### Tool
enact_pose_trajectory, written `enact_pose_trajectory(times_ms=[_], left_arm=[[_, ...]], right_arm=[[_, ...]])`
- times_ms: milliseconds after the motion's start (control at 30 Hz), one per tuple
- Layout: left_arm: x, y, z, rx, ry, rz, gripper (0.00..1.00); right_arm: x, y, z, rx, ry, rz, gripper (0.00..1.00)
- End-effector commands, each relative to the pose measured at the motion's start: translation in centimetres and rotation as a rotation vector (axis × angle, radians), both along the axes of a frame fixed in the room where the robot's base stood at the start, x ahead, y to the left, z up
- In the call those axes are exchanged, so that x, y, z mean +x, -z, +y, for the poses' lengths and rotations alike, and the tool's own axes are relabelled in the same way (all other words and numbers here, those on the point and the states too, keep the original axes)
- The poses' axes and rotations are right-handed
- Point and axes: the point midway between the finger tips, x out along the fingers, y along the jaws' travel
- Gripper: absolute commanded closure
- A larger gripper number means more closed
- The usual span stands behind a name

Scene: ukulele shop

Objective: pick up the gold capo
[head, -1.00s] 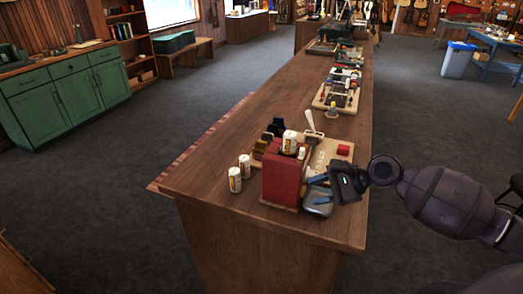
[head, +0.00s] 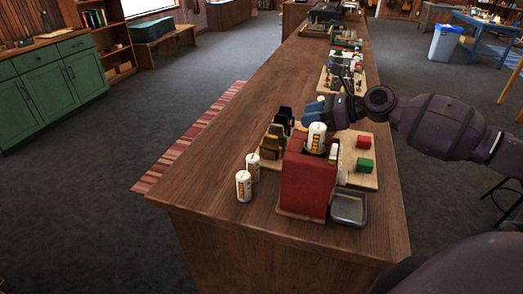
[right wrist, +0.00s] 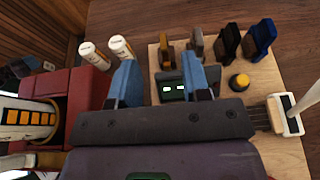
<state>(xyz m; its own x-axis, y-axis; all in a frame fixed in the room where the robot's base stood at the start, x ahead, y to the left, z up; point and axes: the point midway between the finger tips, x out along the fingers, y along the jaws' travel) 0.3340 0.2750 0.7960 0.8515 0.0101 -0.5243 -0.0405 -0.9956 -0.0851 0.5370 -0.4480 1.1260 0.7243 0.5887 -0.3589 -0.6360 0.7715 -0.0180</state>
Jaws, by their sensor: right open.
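Several capos stand in a row on a light wooden board (right wrist: 291,147). The gold capo (right wrist: 166,51) looks golden brown and stands at the left end of the row in the right wrist view. A duller brown-grey capo (right wrist: 197,43) stands beside it. In the head view the gold capo (head: 269,147) stands behind the red box, left of my gripper. My right gripper (right wrist: 160,75) is open, its blue fingers apart, above the board and short of the capos. It also shows in the head view (head: 314,108). My left gripper is not in view.
A red box (head: 307,182) with a can (head: 316,138) on top stands close to the board. Two more cans (head: 243,186) stand left of it. A black capo (right wrist: 229,41) and a blue capo (right wrist: 262,39) follow in the row. A metal tray (head: 349,208) lies in front.

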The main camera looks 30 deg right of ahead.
Motion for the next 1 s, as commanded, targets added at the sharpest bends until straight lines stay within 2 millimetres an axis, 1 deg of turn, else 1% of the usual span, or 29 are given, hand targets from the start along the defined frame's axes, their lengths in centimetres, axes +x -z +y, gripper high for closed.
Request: enact_pose_trajectory(times_ms=[33,100,233,367,800,1000], left_arm=[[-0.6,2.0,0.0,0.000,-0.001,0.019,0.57],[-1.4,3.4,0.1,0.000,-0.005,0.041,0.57],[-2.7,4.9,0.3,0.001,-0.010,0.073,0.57],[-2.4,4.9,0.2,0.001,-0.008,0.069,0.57],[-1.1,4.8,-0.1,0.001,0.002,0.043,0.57],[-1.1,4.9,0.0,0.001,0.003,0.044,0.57]], right_arm=[[0.1,2.3,0.0,-0.001,-0.001,0.015,0.56],[0.2,3.5,0.0,-0.001,-0.001,0.024,0.56],[0.3,4.8,0.0,-0.002,-0.001,0.034,0.56],[0.6,5.2,0.3,-0.001,-0.002,0.035,0.56],[3.8,6.8,2.9,-0.001,-0.002,0.035,0.56],[4.3,7.1,3.4,-0.002,-0.001,0.034,0.56]])
